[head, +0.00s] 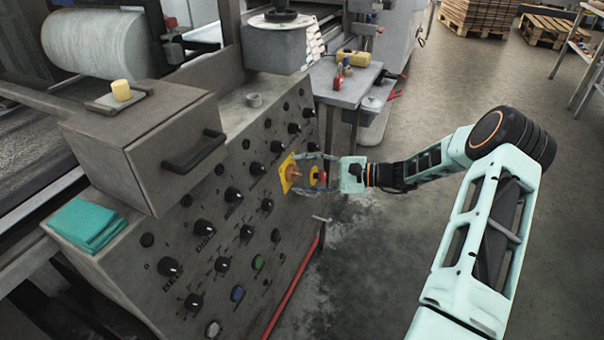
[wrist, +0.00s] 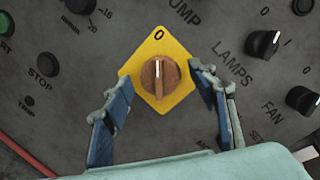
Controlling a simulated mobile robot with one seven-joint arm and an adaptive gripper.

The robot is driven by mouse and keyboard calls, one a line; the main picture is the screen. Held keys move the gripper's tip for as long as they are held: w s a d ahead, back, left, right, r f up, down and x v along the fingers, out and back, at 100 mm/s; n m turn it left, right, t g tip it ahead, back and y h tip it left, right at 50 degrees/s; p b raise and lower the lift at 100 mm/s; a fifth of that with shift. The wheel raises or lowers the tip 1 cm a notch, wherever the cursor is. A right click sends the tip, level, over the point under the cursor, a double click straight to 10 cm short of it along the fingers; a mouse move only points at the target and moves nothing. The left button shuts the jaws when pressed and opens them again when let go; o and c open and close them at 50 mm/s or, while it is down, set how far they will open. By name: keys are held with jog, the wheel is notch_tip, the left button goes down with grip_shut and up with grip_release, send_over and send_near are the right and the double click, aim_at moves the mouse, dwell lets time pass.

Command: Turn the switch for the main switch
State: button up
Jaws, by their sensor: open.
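The main switch is a brown, wood-like round knob on a yellow diamond plate. In the wrist view the knob (wrist: 160,78) sits near the centre, and its white mark points up towards the "0" on the plate (wrist: 159,45). In the head view the yellow plate (head: 285,174) is on the sloped grey panel. My gripper (wrist: 157,85) is open, with one finger to each side of the knob and a gap visible on both sides.
Black knobs surround the switch, including the LAMPS knob (wrist: 263,43) and FAN knob (wrist: 302,100). A grey box with a black handle (head: 195,152) juts out left of the switch. A teal cloth (head: 88,224) lies at the left. Open floor lies to the right.

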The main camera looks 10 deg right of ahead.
jog(key=shift+d, duration=0.1)
jog(key=v, duration=1.2)
